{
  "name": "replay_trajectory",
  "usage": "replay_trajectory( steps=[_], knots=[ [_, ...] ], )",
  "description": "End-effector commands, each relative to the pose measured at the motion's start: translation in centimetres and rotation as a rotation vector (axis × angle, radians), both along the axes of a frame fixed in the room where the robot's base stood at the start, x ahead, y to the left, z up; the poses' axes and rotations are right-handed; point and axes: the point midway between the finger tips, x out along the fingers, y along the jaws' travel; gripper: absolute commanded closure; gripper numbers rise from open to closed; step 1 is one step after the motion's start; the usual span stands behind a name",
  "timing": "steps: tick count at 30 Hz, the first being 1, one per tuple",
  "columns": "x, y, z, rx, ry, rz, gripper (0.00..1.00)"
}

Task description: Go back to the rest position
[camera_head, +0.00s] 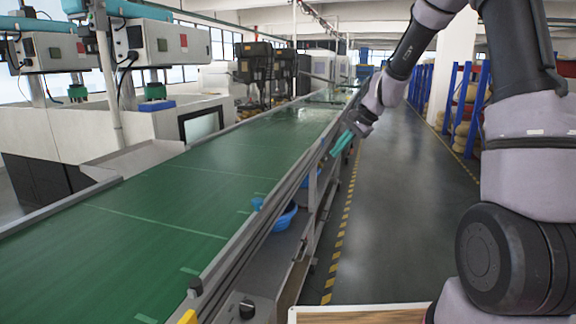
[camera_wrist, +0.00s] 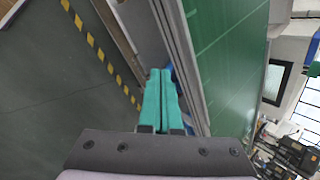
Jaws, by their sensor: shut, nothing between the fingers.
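My gripper (camera_head: 342,143) has teal fingers and hangs beside the right-hand rail of the green conveyor, over the edge of the aisle. In the wrist view my gripper (camera_wrist: 160,98) has both fingers pressed together, with nothing held between them. My arm comes in from the right of the head view and is bent, with the hand reaching down and to the left.
A long green conveyor (camera_head: 150,215) with a metal rail runs along the left. Blue bins (camera_head: 283,215) sit on a shelf below the rail. Machines stand at the left. The grey aisle (camera_head: 400,200) with yellow-black tape is clear. Blue racks (camera_head: 462,105) stand at the back right.

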Motion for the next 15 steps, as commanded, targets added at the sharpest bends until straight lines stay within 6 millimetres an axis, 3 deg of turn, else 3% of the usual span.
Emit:
replay_trajectory(
  steps=[1,6,15],
  knots=[
    [-1.5,-0.4,2.5,-0.031,-0.038,0.024,1.00],
    [-7.1,-1.9,8.6,-0.136,-0.135,0.102,1.00],
    [-18.2,-5.2,15.5,-0.320,-0.296,0.198,1.00]
  ],
)
